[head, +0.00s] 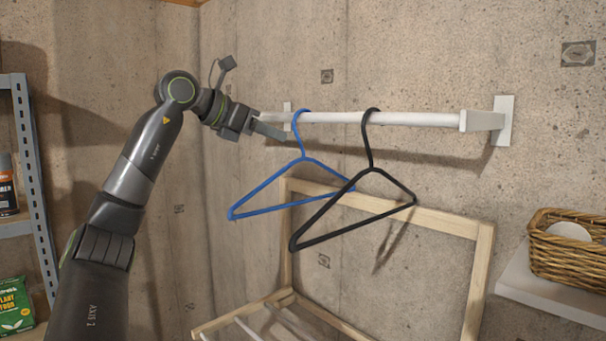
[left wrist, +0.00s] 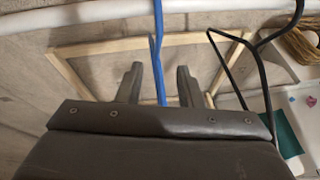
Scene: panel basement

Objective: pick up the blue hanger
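The blue hanger (head: 267,186) hangs by its hook from the white rail (head: 415,119), to the left of a black hanger (head: 332,207). My left gripper (head: 276,128) is at the rail's left part, close beside the blue hanger's hook and neck. In the left wrist view the gripper (left wrist: 160,74) is open, its two fingers apart. The blue hanger (left wrist: 158,50) shows as an upright strip between them, with a gap on each side. Its lower part is hidden behind the gripper body. My right gripper is not in view.
The black hanger also shows in the left wrist view, right of the fingers. A wooden rack (head: 455,222) stands below the hangers. A wicker basket (head: 565,250) sits on a white shelf (head: 545,292) at right. A metal shelf unit (head: 28,160) stands at far left.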

